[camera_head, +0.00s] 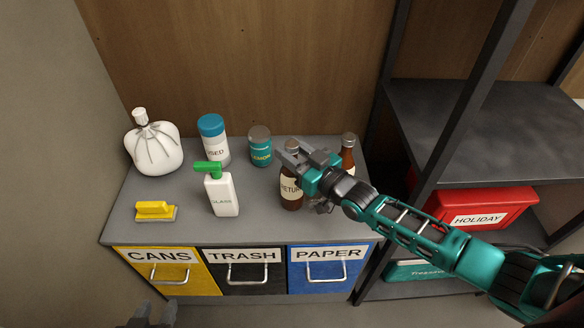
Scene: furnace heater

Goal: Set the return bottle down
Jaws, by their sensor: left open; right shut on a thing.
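The return bottle (291,193) is brown with a cream label that reads "RETU", the rest being covered by my gripper. It is upright over the right part of the grey counter top (255,222). I cannot tell whether its base touches the counter. My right gripper (298,160) reaches in from the right and is shut on the bottle's upper part. My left gripper (152,316) is open and empty at the bottom edge, in front of the cabinet, and only its tips show.
Another brown bottle (348,150) stands just right behind my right gripper. A teal-labelled jar (260,148), a blue-capped canister (213,140), a spray bottle (220,195), a white bag (155,148) and a yellow brush (154,209) share the counter. A dark shelf (470,130) stands at right.

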